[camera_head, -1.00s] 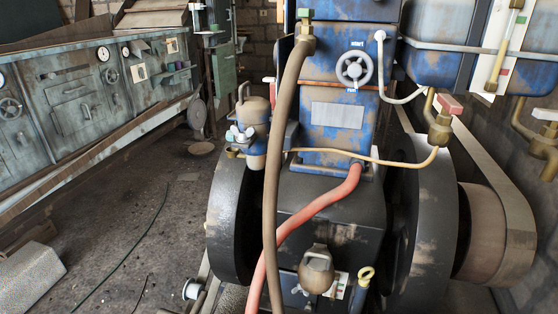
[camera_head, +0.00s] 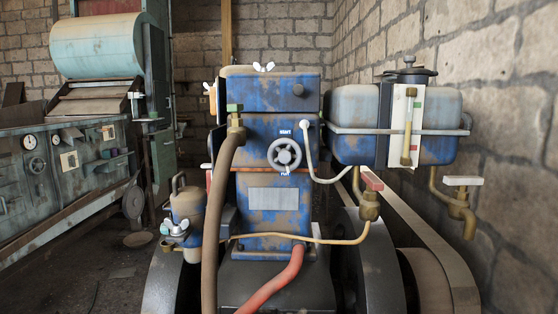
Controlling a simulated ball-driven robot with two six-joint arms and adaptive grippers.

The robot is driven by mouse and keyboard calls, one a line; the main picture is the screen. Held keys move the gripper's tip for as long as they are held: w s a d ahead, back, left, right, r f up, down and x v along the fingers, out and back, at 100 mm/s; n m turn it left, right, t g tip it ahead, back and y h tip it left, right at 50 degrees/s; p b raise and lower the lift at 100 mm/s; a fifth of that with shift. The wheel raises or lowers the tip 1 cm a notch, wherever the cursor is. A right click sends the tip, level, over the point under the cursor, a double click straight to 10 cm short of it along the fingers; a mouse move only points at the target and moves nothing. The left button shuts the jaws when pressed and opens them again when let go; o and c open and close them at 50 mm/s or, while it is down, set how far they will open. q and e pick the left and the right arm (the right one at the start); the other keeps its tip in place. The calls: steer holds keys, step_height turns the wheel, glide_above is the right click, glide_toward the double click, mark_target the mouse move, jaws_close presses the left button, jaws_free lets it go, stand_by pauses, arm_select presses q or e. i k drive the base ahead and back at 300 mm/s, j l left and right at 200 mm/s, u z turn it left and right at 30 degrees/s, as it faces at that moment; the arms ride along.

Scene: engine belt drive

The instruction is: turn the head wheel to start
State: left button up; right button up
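The blue, rust-worn engine (camera_head: 269,131) stands upright in the middle of the view. A small grey spoked handwheel (camera_head: 285,154) is on the front of its upper block, with short white markings above and below it. Large dark flywheels flank the engine below, the left one (camera_head: 167,285) and the right one (camera_head: 380,270) both cut off by the frame bottom. Neither of my grippers shows in the view.
A blue tank (camera_head: 358,146) with a sight gauge hangs at right near the brick wall. A brown hose (camera_head: 217,210) and a red hose (camera_head: 277,285) run in front of the engine. A flat belt (camera_head: 432,245) runs at lower right. A panelled cabinet (camera_head: 22,190) lines the left, with open floor between.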

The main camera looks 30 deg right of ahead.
mark_target(285, 156)
steer(key=i+j+z, duration=0.1)
steer(key=j+z, duration=0.2)
steer(key=j, duration=0.3)
steer(key=j+z, duration=0.3)
steer(key=j, duration=0.3)
steer(key=i+j+z, duration=0.15)
steer(key=j+z, duration=0.1)
steer(key=j, duration=0.25)
